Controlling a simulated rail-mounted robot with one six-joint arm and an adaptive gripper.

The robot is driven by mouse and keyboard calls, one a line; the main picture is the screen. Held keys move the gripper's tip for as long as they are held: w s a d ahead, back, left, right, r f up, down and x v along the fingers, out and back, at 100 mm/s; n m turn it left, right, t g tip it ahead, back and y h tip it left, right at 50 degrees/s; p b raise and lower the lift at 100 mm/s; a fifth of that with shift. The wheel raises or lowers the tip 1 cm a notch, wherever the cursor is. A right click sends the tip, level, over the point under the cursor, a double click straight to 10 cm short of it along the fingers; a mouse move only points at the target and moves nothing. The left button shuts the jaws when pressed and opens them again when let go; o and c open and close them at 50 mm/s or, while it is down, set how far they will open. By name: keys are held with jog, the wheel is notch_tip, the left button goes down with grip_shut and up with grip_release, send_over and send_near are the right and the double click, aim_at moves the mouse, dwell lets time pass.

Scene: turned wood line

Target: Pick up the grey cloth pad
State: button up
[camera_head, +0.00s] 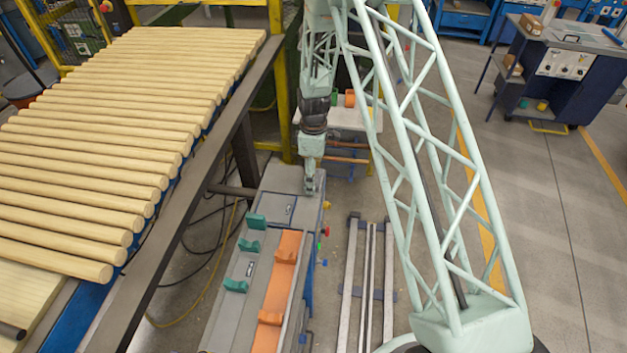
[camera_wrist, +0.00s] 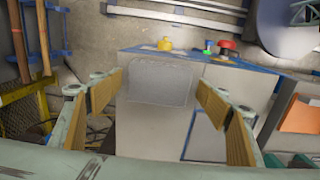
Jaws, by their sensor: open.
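The grey cloth pad (camera_wrist: 160,80) is a flat, pale grey rounded rectangle in the wrist view. It lies on the top of a grey cabinet (camera_wrist: 145,130), near one edge. Nothing is between the fingers that I can see held, and the height gap to the pad is hard to judge. In the head view my gripper (camera_head: 311,184) is over the far end of the cabinet, and I cannot make out the pad there.
A yellow knob (camera_wrist: 165,44) and a red button (camera_wrist: 228,47) stick out beside the cabinet edge near the pad. Green cradles (camera_head: 250,245) and orange cradles (camera_head: 287,247) stand on the nearer part. A rack of turned wood rods (camera_head: 120,120) is at left.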

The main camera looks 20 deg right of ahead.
jog(key=c, duration=1)
jog(key=shift+r, duration=0.1)
jog(key=shift+r, duration=1.65)
jog(key=s, duration=0.5)
jog(key=s+r+b, duration=0.1)
jog(key=s, duration=1)
jog(key=shift+r, duration=0.25)
jog(key=shift+o, duration=1)
jog(key=shift+c, duration=0.4)
